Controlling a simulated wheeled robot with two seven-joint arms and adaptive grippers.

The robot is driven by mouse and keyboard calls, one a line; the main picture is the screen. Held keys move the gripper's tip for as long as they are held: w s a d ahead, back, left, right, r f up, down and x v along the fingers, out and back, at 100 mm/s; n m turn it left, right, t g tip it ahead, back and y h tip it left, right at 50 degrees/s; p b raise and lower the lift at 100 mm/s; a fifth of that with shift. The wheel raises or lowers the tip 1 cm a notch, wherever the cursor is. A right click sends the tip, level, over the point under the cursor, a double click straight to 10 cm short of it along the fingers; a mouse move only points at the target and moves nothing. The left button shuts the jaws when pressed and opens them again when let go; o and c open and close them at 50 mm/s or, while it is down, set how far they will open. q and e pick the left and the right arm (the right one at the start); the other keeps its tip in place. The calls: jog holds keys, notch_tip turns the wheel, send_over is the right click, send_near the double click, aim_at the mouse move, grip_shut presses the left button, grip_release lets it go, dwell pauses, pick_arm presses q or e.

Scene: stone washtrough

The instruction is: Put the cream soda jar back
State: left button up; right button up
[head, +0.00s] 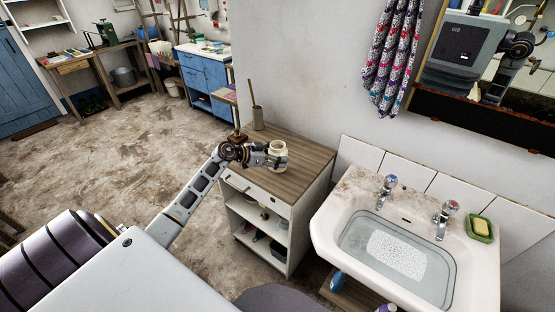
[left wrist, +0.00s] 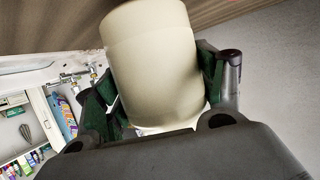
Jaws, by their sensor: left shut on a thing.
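The cream jar (head: 278,151) is at the top of the small wooden-topped cabinet (head: 305,158), over its front part. My left gripper (head: 272,154) reaches in from the left and is shut on the jar. In the left wrist view the jar (left wrist: 155,65) stands large between the two dark green finger pads (left wrist: 160,90). I cannot tell whether the jar's base touches the cabinet top. My right gripper does not show in these views.
A brush in a holder (head: 257,115) stands at the back left of the cabinet top. The cabinet's right and back top is bare. A white sink (head: 330,222) with two taps and green soap dish (head: 479,230) is at the right. Patterned cloth (head: 392,60) hangs above.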

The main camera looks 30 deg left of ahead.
pick_arm(q)
jog(key=shift+f, duration=0.6)
jog(key=shift+f, duration=0.15)
jog(key=o, duration=1.3)
jog(key=shift+f, duration=0.1)
jog(key=shift+o, duration=0.2)
jog(key=shift+r, duration=0.2)
jog(key=v, duration=1.2)
